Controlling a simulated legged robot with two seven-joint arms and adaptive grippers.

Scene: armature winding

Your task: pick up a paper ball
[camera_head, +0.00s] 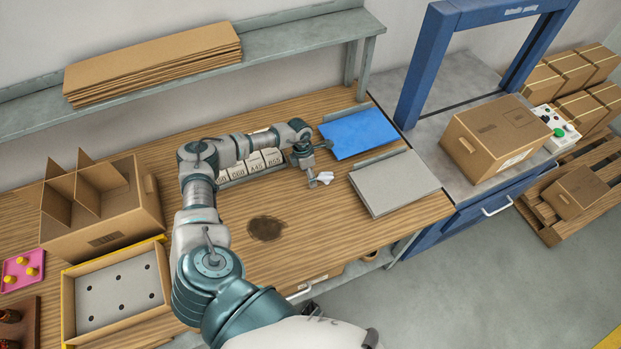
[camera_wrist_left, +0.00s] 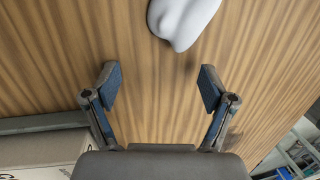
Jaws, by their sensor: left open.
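A crumpled white paper ball (camera_head: 325,177) lies on the wooden table, left of the grey sheets. In the left wrist view the paper ball (camera_wrist_left: 183,18) is at the top edge, partly cut off, beyond the fingertips and a little right of centre. My left gripper (camera_head: 312,180) is right beside the ball in the head view. In the wrist view my left gripper (camera_wrist_left: 158,82) is open with its fingers wide apart, and only bare wood shows between them. My right gripper is not in view.
A row of labelled boxes (camera_head: 254,164) stands behind my left arm. A blue sheet (camera_head: 358,133) and a grey stack (camera_head: 393,181) lie to the right. A divided carton (camera_head: 102,208) and a tray (camera_head: 116,292) stand at left. The table's front middle is clear, with a dark stain (camera_head: 266,228).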

